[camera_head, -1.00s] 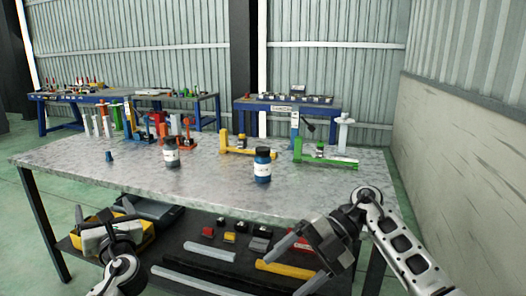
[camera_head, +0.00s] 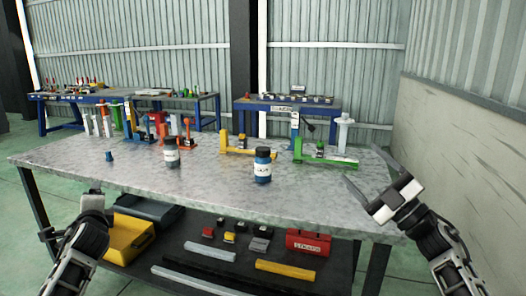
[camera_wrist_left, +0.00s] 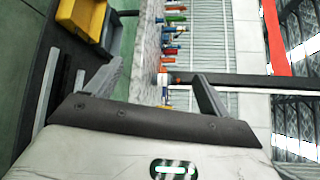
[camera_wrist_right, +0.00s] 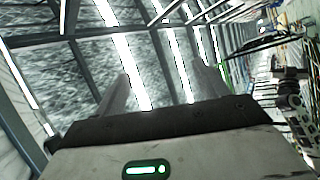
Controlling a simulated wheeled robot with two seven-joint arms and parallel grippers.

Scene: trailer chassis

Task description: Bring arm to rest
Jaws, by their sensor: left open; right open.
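My right gripper (camera_head: 368,188) is open and empty in the head view, raised by the front right corner of the workbench. In the right wrist view its two fingers (camera_wrist_right: 160,92) stand apart with only the roof beams beyond them. My left arm comes in at the lower left of the head view, with its gripper (camera_head: 78,208) in front of the bench's left part. In the left wrist view the left fingers (camera_wrist_left: 155,88) are spread with nothing between them. Both grippers are apart from the objects on the bench.
Below are a yellow bin (camera_head: 128,238) and a red box (camera_head: 308,242). The bench's front strip is clear.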

